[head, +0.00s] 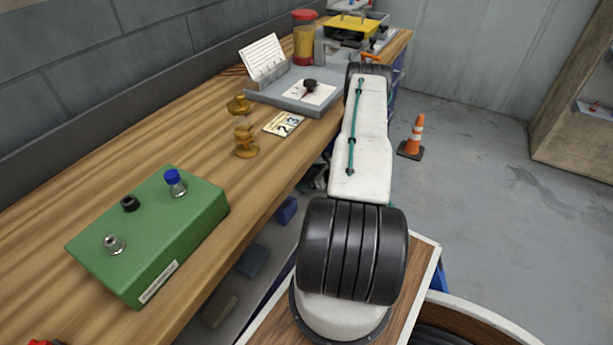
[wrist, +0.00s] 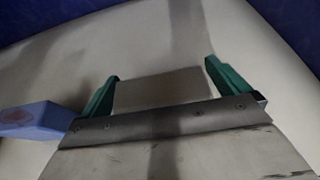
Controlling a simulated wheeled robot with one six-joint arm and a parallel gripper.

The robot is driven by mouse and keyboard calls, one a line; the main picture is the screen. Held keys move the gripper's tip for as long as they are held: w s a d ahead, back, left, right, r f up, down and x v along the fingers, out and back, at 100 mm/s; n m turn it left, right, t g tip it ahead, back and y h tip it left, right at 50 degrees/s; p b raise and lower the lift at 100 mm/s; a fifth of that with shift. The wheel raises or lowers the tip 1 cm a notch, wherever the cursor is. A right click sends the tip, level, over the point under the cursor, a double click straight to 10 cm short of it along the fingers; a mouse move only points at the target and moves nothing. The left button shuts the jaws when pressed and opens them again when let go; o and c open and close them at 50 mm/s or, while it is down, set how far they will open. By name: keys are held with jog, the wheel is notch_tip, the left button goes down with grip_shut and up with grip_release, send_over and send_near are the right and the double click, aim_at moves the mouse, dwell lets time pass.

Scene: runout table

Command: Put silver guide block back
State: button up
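In the wrist view my gripper (wrist: 162,78) has its two green fingers set wide apart, near the ends of its bar. A plain grey-tan block-like shape (wrist: 162,88) lies between them over a pale surface. It is dim, and I cannot tell whether it is the silver guide block. I see no clear grip on it; a small gap seems to show at the right finger. A blue block (wrist: 32,118) with a reddish mark is beside the left finger. In the head view my arm hides the gripper, and no silver guide block can be made out for certain.
The wooden table (head: 215,160) carries a green box (head: 150,235) with knobs, brass pieces (head: 245,143), a number card (head: 284,123) and a grey tray (head: 335,103). Blue blocks (head: 251,261) lie below the table edge. A traffic cone (head: 414,137) stands on the open floor at right.

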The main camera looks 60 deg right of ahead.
jog(key=shift+r, duration=0.2)
jog(key=a+v, duration=0.1)
jog(key=v, duration=1.1)
jog(key=shift+d, duration=0.45)
